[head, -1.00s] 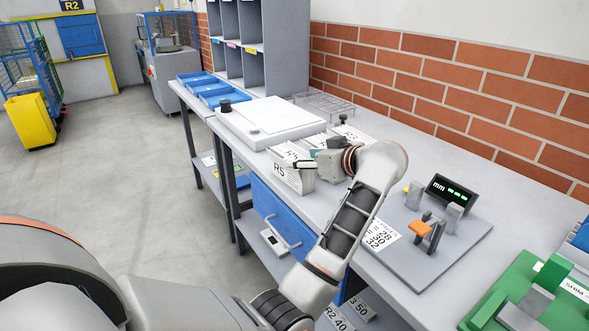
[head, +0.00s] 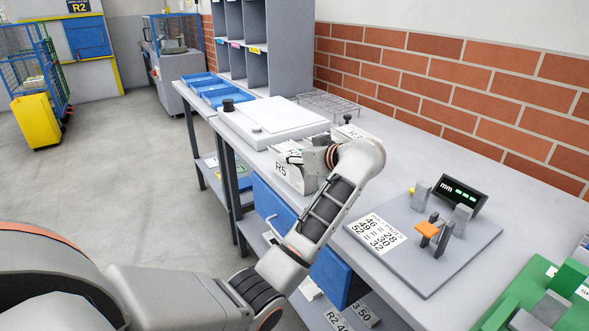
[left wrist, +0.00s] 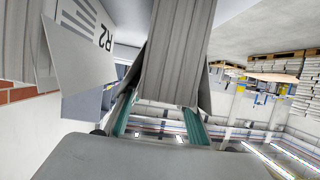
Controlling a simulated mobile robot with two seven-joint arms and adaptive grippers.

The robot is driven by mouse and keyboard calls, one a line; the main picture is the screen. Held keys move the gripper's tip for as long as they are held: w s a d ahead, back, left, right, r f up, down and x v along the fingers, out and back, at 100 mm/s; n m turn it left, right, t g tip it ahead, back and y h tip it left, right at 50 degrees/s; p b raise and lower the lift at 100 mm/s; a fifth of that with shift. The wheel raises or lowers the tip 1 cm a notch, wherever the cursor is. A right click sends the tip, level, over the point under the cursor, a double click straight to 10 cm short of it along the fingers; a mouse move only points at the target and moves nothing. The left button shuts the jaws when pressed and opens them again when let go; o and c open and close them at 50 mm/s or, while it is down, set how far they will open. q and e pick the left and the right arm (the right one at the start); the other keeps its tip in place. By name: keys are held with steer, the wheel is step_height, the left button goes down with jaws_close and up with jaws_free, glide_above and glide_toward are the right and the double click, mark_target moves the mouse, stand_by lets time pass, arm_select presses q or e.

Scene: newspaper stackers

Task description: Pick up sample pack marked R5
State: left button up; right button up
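The pack marked R5 (head: 286,173) stands at the front edge of the workbench, its label facing out. My left gripper (head: 310,160) is at its right side, mostly hidden by its own wrist. In the left wrist view a grey, ridged paper pack (left wrist: 172,50) fills the upper middle. The teal fingers of my left gripper (left wrist: 158,115) run toward it from both sides. The fingertips are hidden by the pack, so I cannot see whether they press on it. My right gripper is in no view.
A pack marked R2 (left wrist: 85,22) is close beside the fingers. A white flat device (head: 275,122) lies behind the R5 pack. A grey gauge plate with a display (head: 458,195) and a green fixture (head: 520,290) stand to the right. The bench middle is clear.

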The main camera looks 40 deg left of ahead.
arm_select(q)
jaws_close()
steer(key=shift+r, duration=0.1)
